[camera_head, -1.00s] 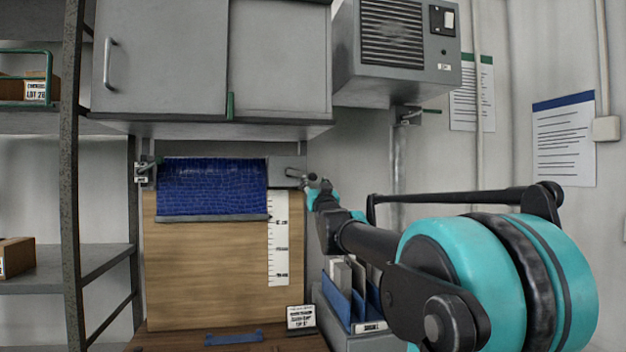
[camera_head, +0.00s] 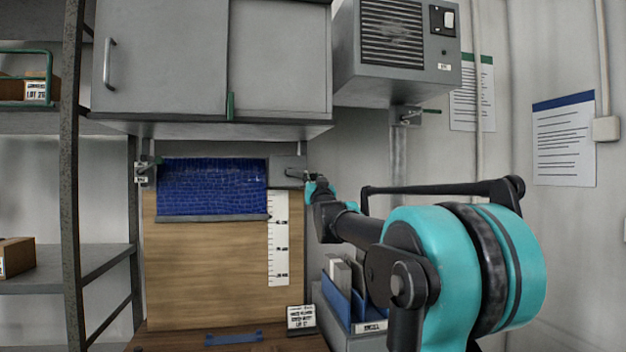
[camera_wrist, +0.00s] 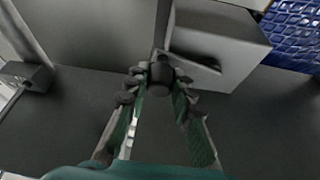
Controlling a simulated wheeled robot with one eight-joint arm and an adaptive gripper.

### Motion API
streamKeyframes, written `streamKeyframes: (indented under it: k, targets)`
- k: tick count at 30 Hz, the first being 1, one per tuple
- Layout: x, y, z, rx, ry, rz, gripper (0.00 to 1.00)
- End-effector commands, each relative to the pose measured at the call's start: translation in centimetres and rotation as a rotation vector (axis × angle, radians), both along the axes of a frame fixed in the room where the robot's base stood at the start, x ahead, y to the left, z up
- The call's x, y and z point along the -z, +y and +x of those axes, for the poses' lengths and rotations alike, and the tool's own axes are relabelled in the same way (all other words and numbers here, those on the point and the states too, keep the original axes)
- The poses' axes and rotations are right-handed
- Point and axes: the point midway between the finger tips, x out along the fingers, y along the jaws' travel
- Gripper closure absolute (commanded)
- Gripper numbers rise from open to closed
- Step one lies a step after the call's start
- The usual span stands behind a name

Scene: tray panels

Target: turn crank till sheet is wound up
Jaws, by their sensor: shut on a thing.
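The blue sheet (camera_head: 212,186) hangs from a roller under the cabinet, with a grey bar (camera_head: 212,217) along its lower edge. It covers the top of a wooden board (camera_head: 205,275). A grey bracket housing (camera_head: 287,166) stands at the roller's right end; it also shows in the wrist view (camera_wrist: 222,45). My gripper (camera_head: 313,181) is at the right of this housing. In the wrist view my gripper (camera_wrist: 158,88) is shut on the dark crank knob (camera_wrist: 161,74), with a finger on each side. The crank's arm is mostly hidden.
A white ruler strip (camera_head: 278,240) runs down the board's right side. A grey cabinet (camera_head: 165,60) is close above, and a heater-like box (camera_head: 395,45) hangs at the upper right. A blue file holder (camera_head: 345,300) stands below my arm. A metal shelf (camera_head: 75,262) is at left.

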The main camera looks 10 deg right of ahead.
Motion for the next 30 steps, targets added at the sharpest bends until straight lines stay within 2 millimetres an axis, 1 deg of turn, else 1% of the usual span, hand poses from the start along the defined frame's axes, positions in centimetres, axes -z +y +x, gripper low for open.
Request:
streamKeyframes:
  k: [12,17,23,30]
  targets:
    - [0.0,0.0,0.0,0.000,0.000,0.003,1.00]
    - [0.2,0.1,0.0,-0.001,0.000,0.034,1.00]
    - [0.9,0.3,0.0,-0.002,0.000,0.132,1.00]
    - [2.2,1.0,0.0,-0.004,0.001,0.332,1.00]
